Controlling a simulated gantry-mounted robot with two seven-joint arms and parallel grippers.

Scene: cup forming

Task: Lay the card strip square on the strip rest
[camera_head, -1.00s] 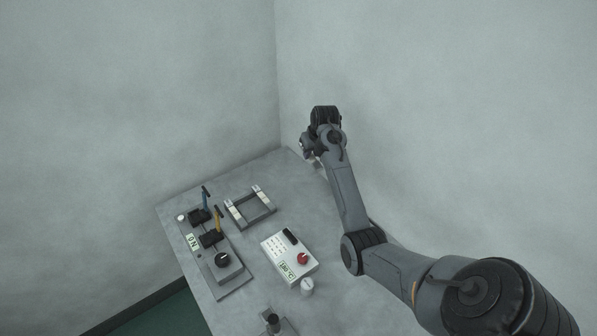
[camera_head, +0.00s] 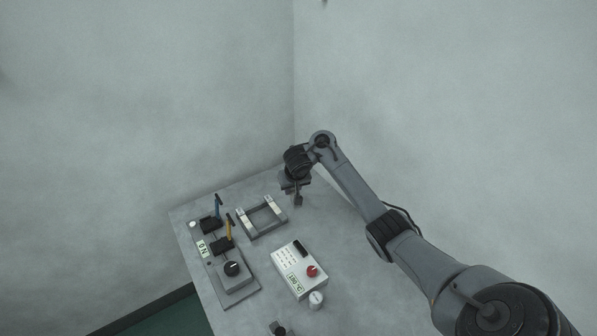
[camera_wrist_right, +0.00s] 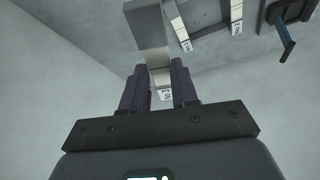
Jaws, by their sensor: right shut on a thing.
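My right gripper (camera_head: 297,194) hangs above the table, to the right of and a little above the open metal frame that looks like the strip rest (camera_head: 244,218). Its two dark fingers also show in the right wrist view (camera_wrist_right: 160,88), shut on a grey strip (camera_wrist_right: 150,35), which I take for the card strip. The strip rises past the fingers there, with a pale labelled end (camera_wrist_right: 165,94) low between them. In that view the strip rest (camera_wrist_right: 184,36) is at the upper right, apart from the held strip. My left gripper is not in view.
Walls close in behind.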

